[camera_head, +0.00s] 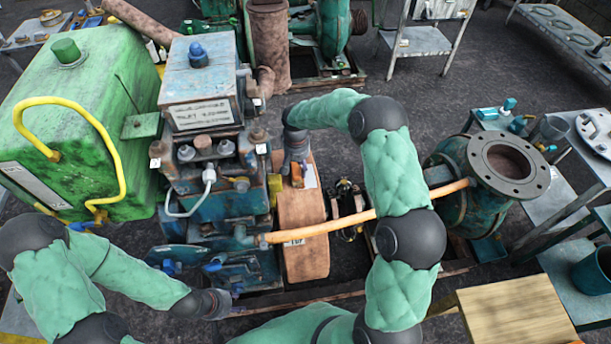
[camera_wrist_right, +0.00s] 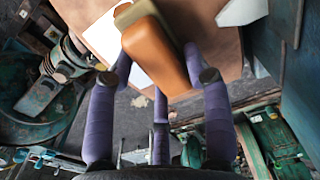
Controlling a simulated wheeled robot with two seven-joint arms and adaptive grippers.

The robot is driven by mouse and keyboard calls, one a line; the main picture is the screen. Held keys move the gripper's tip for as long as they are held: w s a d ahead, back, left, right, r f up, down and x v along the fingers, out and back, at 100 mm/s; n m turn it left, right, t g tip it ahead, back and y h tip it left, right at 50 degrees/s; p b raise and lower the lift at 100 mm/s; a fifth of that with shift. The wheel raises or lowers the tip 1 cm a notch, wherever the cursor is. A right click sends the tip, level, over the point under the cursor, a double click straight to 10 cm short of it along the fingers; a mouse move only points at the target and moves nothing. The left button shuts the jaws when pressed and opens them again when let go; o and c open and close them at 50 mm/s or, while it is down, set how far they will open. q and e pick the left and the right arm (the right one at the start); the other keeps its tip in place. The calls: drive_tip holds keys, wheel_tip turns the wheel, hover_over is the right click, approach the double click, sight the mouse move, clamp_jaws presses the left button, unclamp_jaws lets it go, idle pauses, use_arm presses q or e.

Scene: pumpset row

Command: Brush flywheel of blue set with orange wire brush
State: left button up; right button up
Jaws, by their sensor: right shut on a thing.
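The blue set (camera_head: 205,95) stands left of centre in the head view, with its orange-brown flywheel (camera_head: 303,225) on its right side. My right gripper (camera_head: 295,165) reaches down over the upper part of the flywheel and is shut on the orange wire brush (camera_head: 297,178). In the right wrist view the brush (camera_wrist_right: 158,55) sits between the purple fingers, close over the flywheel's tan surface (camera_wrist_right: 85,12). Its bristles are hidden, and I cannot tell whether they touch. My left gripper (camera_head: 222,302) is low at the blue set's front; its fingers are too unclear to judge.
A green tank (camera_head: 75,110) with a yellow pipe stands at left. An orange hose (camera_head: 365,215) crosses in front of the flywheel to a teal flanged pump (camera_head: 465,190). A wooden block (camera_head: 520,312) is at lower right. Side tables with tools stand at right.

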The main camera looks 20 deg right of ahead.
idle(0.4)
drive_tip(key=shift+s+d, duration=0.25)
drive_tip(key=shift+d, duration=0.6)
drive_tip(key=shift+s+d, duration=0.2)
drive_tip(key=shift+d, duration=0.6)
drive_tip(key=shift+a, duration=0.15)
drive_tip(key=shift+w+a, duration=0.25)
drive_tip(key=shift+a, duration=0.6)
drive_tip(key=shift+w+a, duration=0.2)
drive_tip(key=shift+a, duration=0.65)
drive_tip(key=shift+r+p, duration=0.7)
drive_tip(key=shift+r, duration=0.1)
